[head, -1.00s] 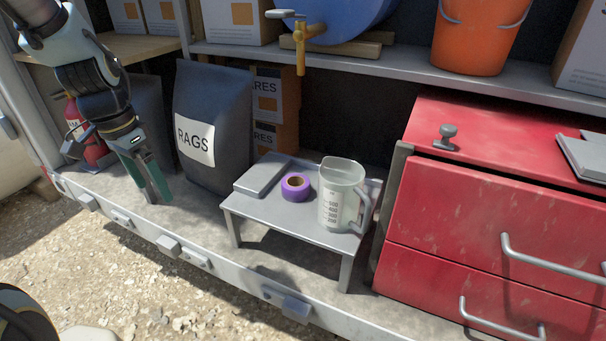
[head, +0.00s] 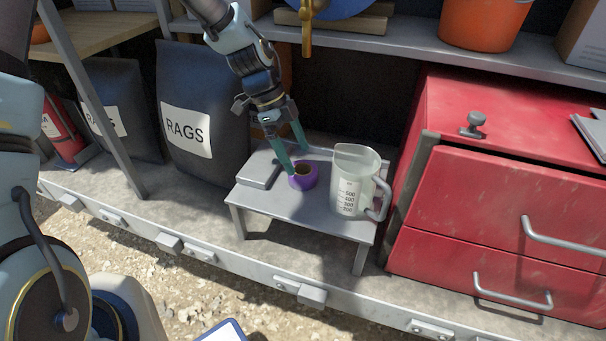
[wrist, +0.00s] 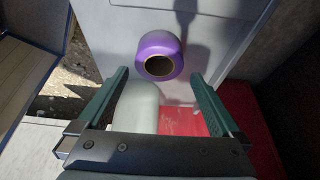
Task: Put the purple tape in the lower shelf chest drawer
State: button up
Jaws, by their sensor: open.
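The purple tape (head: 303,176) is a roll lying flat on a small grey metal stand (head: 290,206). My gripper (head: 294,161) is just above and beside the tape, with its green fingers pointing down. In the wrist view the tape (wrist: 160,56) is beyond the tips of the open fingers (wrist: 162,85), and nothing is between them. The red chest (head: 500,185) stands at the right with an upper drawer (head: 490,215) and a lower drawer (head: 460,262). Both drawers look shut, each with a grey bar handle.
A clear measuring jug (head: 352,180) stands on the stand right of the tape, and a flat grey box (head: 259,171) lies left of it. A dark RAGS bag (head: 200,105) is further left. A shelf (head: 400,45) with an orange bucket (head: 483,22) runs above.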

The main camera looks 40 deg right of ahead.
aim_at(302, 169)
jog(key=shift+x, duration=2.65)
jog(key=shift+a, duration=0.15)
